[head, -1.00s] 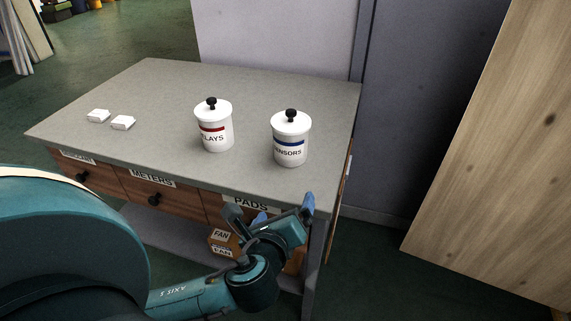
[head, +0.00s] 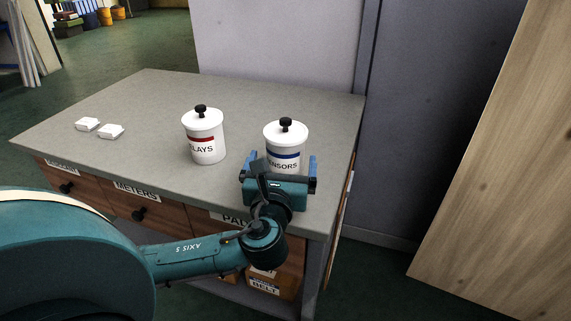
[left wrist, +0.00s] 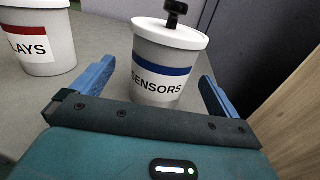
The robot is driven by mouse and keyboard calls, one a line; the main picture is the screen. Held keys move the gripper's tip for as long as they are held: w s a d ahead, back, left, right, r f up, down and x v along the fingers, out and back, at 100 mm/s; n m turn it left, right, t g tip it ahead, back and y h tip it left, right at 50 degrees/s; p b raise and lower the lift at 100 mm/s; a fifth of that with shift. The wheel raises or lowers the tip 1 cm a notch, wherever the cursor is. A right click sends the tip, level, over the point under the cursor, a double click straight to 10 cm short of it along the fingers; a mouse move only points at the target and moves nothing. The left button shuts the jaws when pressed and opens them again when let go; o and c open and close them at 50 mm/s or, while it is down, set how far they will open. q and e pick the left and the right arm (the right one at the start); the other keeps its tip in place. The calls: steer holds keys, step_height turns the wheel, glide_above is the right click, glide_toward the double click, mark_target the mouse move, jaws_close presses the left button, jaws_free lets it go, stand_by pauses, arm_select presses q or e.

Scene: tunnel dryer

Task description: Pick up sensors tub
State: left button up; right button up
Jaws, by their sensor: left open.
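The sensors tub (head: 285,139) is a white lidded tub with a black knob and a blue band, upright near the right end of the grey table. My left gripper (head: 283,165) is open in front of it, with a blue finger towards each side of the tub. In the left wrist view, the sensors tub (left wrist: 160,66) stands between and beyond the two fingers of the gripper (left wrist: 155,85); I see no clear contact. The gripper hides the tub's lower front in the head view. My right gripper is not in view.
The relays tub (head: 205,140), white with a red band, stands to the left on the same table (head: 130,95). Labelled drawers (head: 135,208) are below. A wooden panel (head: 490,180) stands at right.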

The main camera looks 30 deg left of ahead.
arm_select(q)
steer(key=x, duration=0.5)
steer(key=shift+w+r+b, duration=0.1)
steer(key=shift+b, duration=0.25)
steer(key=shift+d, duration=0.1)
steer(key=shift+c, duration=0.3)
steer(key=shift+r, duration=0.1)
steer(key=c, duration=1.3)
